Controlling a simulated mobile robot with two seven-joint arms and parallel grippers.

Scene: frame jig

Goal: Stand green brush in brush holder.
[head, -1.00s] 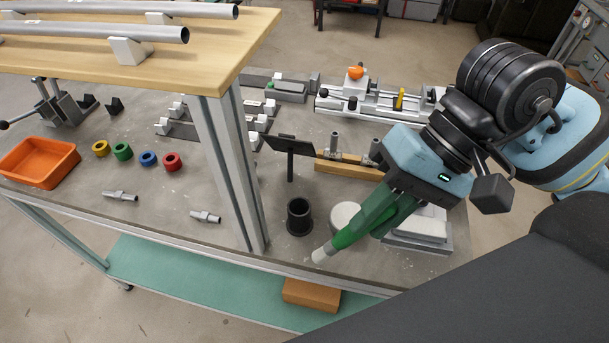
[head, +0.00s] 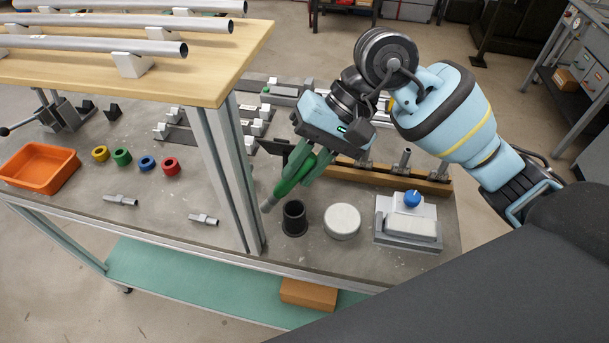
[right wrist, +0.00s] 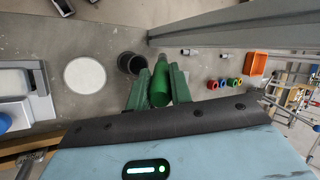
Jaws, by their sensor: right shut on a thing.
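The green brush (head: 286,181) is in my right gripper (head: 300,171), which is shut on it. The brush is tilted, with its pale grey tip pointing down and left in the head view. The black brush holder (head: 294,219) is an open cup standing upright on the grey bench, empty as far as I can see. The brush tip is left of the holder in the head view, apart from it. In the right wrist view the brush (right wrist: 159,84) lies between the green fingers, just right of the holder (right wrist: 131,63). My left gripper is not in view.
A white round disc (head: 342,221) and a grey block with a blue knob (head: 411,200) stand right of the holder. A metal upright (head: 226,170) of the wooden shelf (head: 215,65) is close left of the brush. A wooden rail with metal posts (head: 430,184) is behind.

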